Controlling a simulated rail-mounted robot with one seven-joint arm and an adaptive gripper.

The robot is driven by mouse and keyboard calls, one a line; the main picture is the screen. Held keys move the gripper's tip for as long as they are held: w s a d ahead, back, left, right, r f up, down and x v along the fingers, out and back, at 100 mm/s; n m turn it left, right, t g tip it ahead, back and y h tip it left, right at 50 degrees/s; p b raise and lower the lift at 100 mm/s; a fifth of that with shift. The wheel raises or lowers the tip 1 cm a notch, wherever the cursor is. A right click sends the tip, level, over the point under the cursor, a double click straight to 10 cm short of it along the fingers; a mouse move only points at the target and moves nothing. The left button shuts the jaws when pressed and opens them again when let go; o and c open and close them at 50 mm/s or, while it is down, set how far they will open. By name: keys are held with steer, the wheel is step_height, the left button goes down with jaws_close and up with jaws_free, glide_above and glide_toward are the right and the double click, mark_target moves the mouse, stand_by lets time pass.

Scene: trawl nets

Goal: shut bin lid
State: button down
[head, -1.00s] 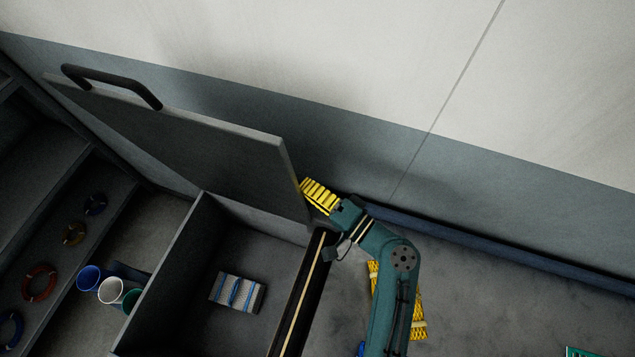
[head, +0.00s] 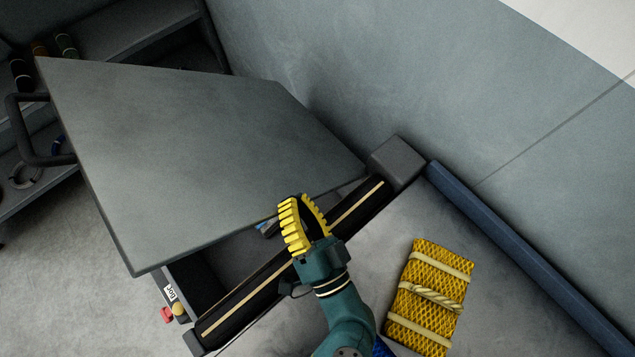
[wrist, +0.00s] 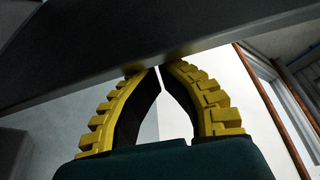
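The bin lid (head: 200,150) is a large grey panel, tilted partway down over the bin (head: 195,285), with its black handle (head: 18,130) at the left end. Part of the bin's inside shows beneath its near edge. My gripper (head: 300,197) has ridged yellow fingers, curved together at the tips with nothing between them. It is at the lid's near right edge, above the bin's right rim. In the wrist view the fingertips (wrist: 157,67) meet the dark lid edge (wrist: 190,45); whether they press on it is unclear.
A yellow net bundle (head: 430,295) tied with rope lies on the floor to the right. A blue bar (head: 520,255) runs along the wall base. Shelves (head: 130,45) stand at the back left. The floor at lower left is clear.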

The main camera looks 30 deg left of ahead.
steer(key=shift+s+a+f, duration=0.2)
steer(key=shift+s+f, duration=0.25)
steer(key=shift+f, duration=0.1)
steer(key=shift+r, duration=0.1)
step_height(320, 180, up, 4)
steer(key=w+p, duration=0.2)
steer(key=w+f+v, duration=0.1)
steer(key=v, duration=0.9)
steer(key=shift+s+d+f+b, duration=0.2)
steer(key=shift+d+b, duration=0.2)
steer(key=shift+d, duration=0.15)
